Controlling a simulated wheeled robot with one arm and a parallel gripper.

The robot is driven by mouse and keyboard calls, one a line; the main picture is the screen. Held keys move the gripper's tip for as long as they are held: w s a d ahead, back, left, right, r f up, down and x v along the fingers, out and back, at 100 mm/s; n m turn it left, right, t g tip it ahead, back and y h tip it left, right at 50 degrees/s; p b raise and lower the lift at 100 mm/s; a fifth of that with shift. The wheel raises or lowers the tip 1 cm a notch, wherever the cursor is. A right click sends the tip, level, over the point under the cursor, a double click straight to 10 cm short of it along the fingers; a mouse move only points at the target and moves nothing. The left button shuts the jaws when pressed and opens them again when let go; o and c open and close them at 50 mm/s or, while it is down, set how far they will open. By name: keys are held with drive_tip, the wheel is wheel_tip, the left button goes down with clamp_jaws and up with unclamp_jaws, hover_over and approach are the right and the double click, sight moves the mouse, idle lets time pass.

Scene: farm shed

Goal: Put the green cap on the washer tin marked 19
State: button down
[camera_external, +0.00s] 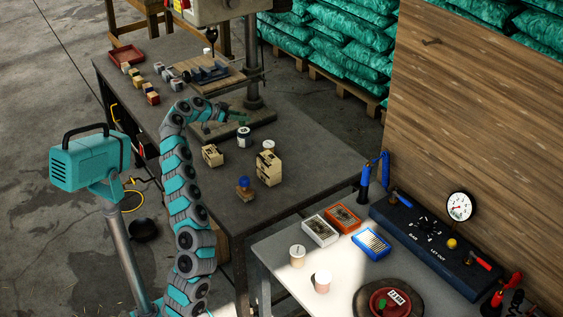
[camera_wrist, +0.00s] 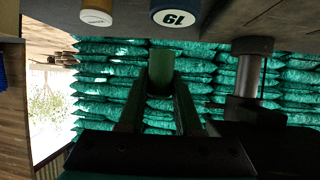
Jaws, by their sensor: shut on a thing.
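The green cap (camera_wrist: 161,66) is between the two fingers of my gripper (camera_wrist: 160,85), which is shut on it. In the external view my gripper (camera_external: 230,118) is above the dark table, behind and left of a white tin with a dark band (camera_external: 243,139). The wrist view is upside down; there the tin's dark-blue-ringed face (camera_wrist: 175,14) carries an inverted mark that reads as 19. The cap is apart from this tin. A second pale tin (camera_wrist: 97,14) shows beside it; in the external view it stands (camera_external: 268,145) behind a carton.
Two printed cartons (camera_external: 212,155) (camera_external: 269,168) and a blue-knobbed item (camera_external: 244,187) stand on the dark table (camera_external: 205,215). A drill press column (camera_external: 252,65) rises behind my gripper. The white table (camera_external: 270,262) holds two pale tins, small boxes and a red dish (camera_external: 397,300).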

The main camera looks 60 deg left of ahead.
sight(244, 130)
drive_tip(key=shift+w+a+r+p, duration=0.2)
drive_tip(key=shift+w+a+p, duration=0.05)
drive_tip(key=shift+w+p, duration=0.1)
drive_tip(key=shift+w+a+f, duration=0.2)
drive_tip(key=shift+w+f, duration=0.05)
drive_tip(key=shift+f+b, duration=0.8)
drive_tip(key=shift+f, duration=1)
drive_tip(key=shift+f, duration=0.1)
drive_tip(key=c, duration=0.6)
unclamp_jaws()
